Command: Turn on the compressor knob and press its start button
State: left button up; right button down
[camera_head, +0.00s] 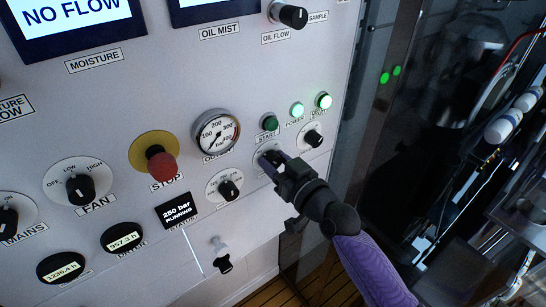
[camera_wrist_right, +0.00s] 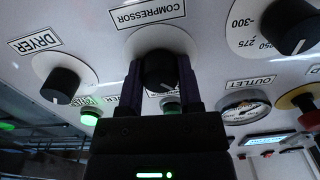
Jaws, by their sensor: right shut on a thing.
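The compressor knob (camera_wrist_right: 160,68) is black on a round white plate, under the label COMPRESSOR in the right wrist view. My right gripper (camera_wrist_right: 160,85) is shut on it, with one finger on each side. In the head view my right gripper (camera_head: 270,160) is at the panel and hides most of this knob. The start button (camera_head: 269,122) is dark green and sits just above the gripper, clear of it. In the wrist view a green button (camera_wrist_right: 172,105) shows partly behind the knob and fingers. My left gripper is not in view.
The dryer knob (camera_wrist_right: 61,85) stands close beside the gripper. The status display (camera_head: 178,210) reads 250 bar RUNNING. The red stop button (camera_head: 162,166), outlet gauge (camera_head: 215,133) and lit green lamps (camera_head: 297,109) are nearby. Dark machinery stands right of the panel.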

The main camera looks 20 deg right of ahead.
jog(key=m, duration=0.4)
jog(key=shift+p, duration=0.4)
jog(key=m, duration=0.4)
jog(key=shift+m+p, duration=0.3)
jog(key=shift+m, duration=0.1)
jog(key=m, duration=0.4)
jog(key=shift+m, duration=0.3)
jog(key=shift+m+p, duration=0.45)
jog(key=shift+m, duration=1.35)
jog(key=c, duration=0.6)
grip_release()
jog(key=o, duration=0.3)
jog(key=shift+d+f, duration=0.1)
jog(key=shift+d, duration=0.1)
jog(key=shift+o, duration=0.2)
jog(key=shift+a, duration=0.1)
